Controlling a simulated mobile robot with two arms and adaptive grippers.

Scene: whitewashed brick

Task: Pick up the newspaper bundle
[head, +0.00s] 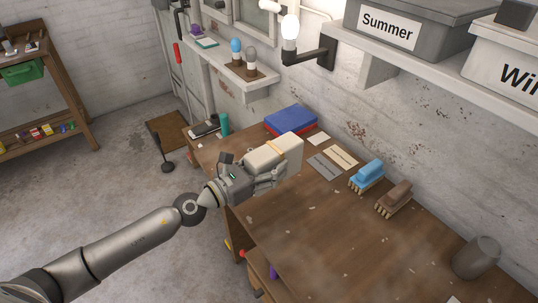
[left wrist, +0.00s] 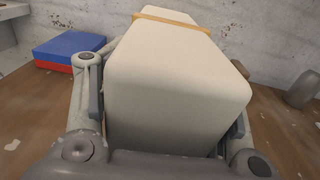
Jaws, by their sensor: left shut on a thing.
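The newspaper bundle (head: 272,153) is a cream, rounded block with a tan band around it. My left gripper (head: 262,178) is shut on it and holds it over the wooden workbench (head: 310,230). In the left wrist view the bundle (left wrist: 178,85) fills the middle, with a finger of the gripper on each side. The band crosses its far end. I cannot tell exactly how high its underside is above the bench. My right gripper is not in view.
A blue and red box (head: 291,120) stands behind the bundle. A blue brush (head: 367,174), a brown brush (head: 394,198) and a grey cylinder (head: 477,257) stand along the wall side. A shelf with a "Summer" box (head: 405,22) hangs above. The bench's front middle is mostly clear.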

